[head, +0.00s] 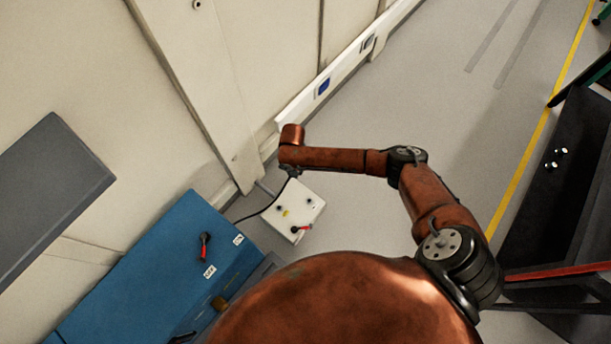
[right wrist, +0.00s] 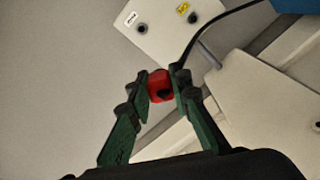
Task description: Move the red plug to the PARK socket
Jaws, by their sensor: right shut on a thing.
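The red plug (right wrist: 160,86) is between the green fingers of my right gripper (right wrist: 158,90), which is shut on it. A black cable (right wrist: 196,42) runs up and right past the plug. The white socket box (right wrist: 160,32) is beyond the plug, with two dark round sockets, a white label (right wrist: 131,18) and a yellow label (right wrist: 183,7); I cannot read which is PARK. The plug appears apart from the box. In the head view, my right gripper (head: 291,173) is at the upper edge of the box (head: 302,200); the plug is not distinguishable there. My left gripper is not in view.
A blue cabinet (head: 165,268) with a red-and-black handle (head: 204,246) and white labels stands left of the box. A red-and-black part (head: 301,229) is at the box's lower edge. The pale wall (head: 225,110) is close behind. Grey floor (head: 380,220) is clear to the right.

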